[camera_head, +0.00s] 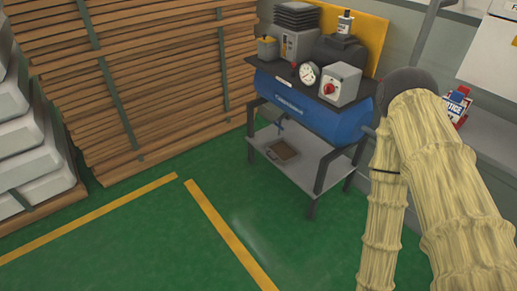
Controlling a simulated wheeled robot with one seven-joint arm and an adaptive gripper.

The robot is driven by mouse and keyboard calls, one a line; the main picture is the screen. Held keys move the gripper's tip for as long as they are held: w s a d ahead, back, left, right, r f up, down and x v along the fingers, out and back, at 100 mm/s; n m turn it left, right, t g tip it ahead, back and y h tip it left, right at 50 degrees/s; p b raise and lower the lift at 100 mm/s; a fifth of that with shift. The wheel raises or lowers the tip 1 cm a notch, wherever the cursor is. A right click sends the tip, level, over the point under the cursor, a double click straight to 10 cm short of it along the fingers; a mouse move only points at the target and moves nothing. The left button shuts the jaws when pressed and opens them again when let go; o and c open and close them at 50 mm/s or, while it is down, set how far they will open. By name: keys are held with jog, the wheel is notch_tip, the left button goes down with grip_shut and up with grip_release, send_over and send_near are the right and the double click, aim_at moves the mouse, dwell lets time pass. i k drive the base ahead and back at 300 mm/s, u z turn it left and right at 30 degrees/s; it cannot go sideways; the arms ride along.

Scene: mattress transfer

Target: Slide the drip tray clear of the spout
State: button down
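A small brown, shallow tray (283,150), which looks like the drip tray, lies on the grey lower shelf (305,174) of a machine stand. A small blue valve-like part (280,125) hangs under the blue tank (300,110), above and slightly behind the tray; it may be the spout. Its exact alignment with the tray cannot be told. My arm, in a beige sleeve, fills the right side, with its dark elbow near the stand. The forearm runs down out of the picture. My gripper is not in view.
The compressor-like machine carries a gauge (309,73) and a grey switch box (340,84) on top. Stand legs (314,190) flank the shelf. Stacked wooden boards (160,75) stand behind left. Green floor (150,235) with yellow lines is clear in front. A grey bench (490,135) is right.

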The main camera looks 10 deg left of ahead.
aim_at(283, 151)
jog(key=u, duration=0.65)
jog(key=i, duration=0.65)
jog(key=u, duration=1)
jog(key=i, duration=1.2)
jog(key=z, duration=0.7)
jog(key=i, duration=0.8)
jog(key=z, duration=1.25)
jog(key=i, duration=0.2)
jog(key=z, duration=0.1)
